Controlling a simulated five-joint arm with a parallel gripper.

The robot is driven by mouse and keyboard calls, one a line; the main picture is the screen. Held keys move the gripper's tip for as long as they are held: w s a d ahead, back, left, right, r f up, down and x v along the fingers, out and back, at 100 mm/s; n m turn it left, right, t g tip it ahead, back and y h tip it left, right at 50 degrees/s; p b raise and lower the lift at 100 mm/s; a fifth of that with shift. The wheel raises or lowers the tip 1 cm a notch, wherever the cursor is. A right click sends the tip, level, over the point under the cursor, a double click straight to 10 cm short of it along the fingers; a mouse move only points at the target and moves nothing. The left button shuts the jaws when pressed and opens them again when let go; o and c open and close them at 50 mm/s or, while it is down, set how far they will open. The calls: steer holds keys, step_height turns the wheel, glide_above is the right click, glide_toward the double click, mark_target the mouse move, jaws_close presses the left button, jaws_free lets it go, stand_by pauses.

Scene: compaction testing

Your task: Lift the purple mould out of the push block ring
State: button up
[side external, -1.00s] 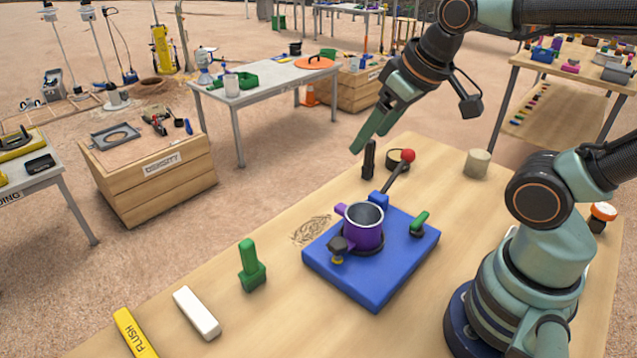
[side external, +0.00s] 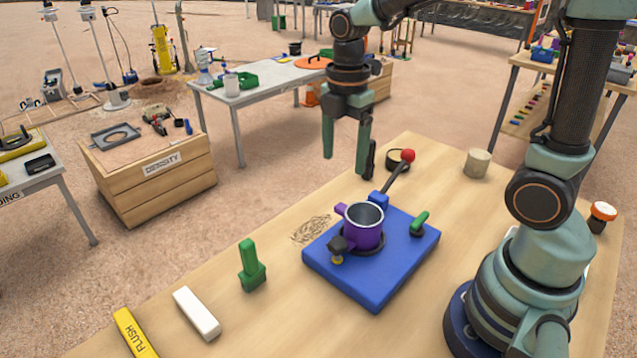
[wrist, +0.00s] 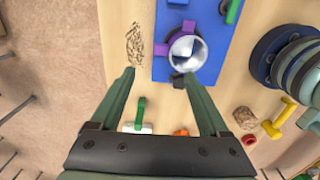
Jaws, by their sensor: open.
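The purple mould (side external: 366,236) stands upright on the blue push block (side external: 330,269), its base inside a dark ring (side external: 376,252). A dark knob sits at its near left side, and a purple lug sticks out at its rim. The mould also shows in the wrist view (wrist: 188,27), seen from above with a pale, open top. My gripper (side external: 344,166) is open and empty, pointing down, above and behind the mould, apart from it. In the wrist view my gripper (wrist: 158,88) has its fingers spread, with the mould beyond them to the upper right.
A red-knobbed lever (side external: 403,170) rises behind the mould. A green handle (side external: 419,223) is on the block's right.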

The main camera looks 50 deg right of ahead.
mark_target(343, 208)
steer(key=f, duration=1.1)
steer(key=shift+s+f, duration=0.2)
steer(key=shift+f, duration=0.05)
jaws_close()
